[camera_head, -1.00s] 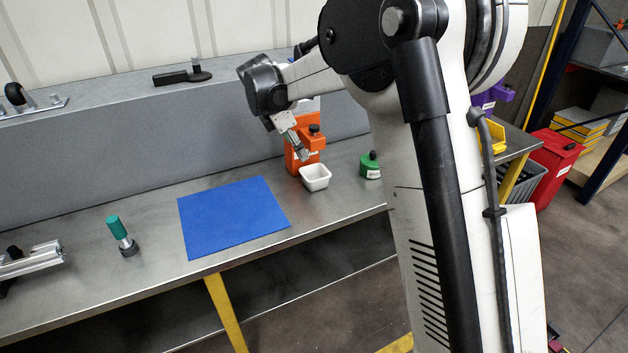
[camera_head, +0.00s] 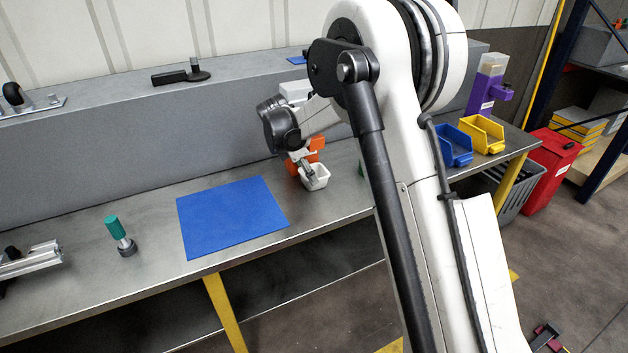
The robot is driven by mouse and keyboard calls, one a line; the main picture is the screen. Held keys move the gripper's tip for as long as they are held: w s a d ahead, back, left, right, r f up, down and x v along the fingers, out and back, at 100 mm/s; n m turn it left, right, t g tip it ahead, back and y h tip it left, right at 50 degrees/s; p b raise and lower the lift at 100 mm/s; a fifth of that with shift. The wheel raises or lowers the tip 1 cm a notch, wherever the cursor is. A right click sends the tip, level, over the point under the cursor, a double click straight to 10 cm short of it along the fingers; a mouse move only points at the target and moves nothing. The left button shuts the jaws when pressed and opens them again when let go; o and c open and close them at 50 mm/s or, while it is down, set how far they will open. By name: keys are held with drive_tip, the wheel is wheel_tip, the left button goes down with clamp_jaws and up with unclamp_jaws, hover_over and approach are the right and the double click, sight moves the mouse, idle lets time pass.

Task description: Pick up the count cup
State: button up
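The count cup looks to be the small white square cup (camera_head: 317,180) on the metal bench, right of the blue mat. My gripper (camera_head: 308,172) reaches down to the cup, with its fingertips at or over the rim and partly overlapping it. The fingers are small and partly hidden by my wrist. I cannot tell whether they are open or shut, or whether they touch the cup. The cup appears upright on the bench.
An orange dispenser (camera_head: 317,144) stands just behind the cup, partly hidden by my wrist. The blue mat (camera_head: 232,216) lies clear to the left. A green-handled tool (camera_head: 117,232) stands farther left. Blue (camera_head: 455,146) and yellow (camera_head: 483,134) bins sit at the right.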

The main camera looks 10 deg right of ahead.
drive_tip(key=x, duration=0.2)
drive_tip(key=shift+d+f, duration=0.1)
drive_tip(key=shift+f, duration=0.15)
drive_tip(key=shift+c, duration=0.3)
drive_tip(key=c, duration=1)
drive_tip(key=shift+r, duration=0.15)
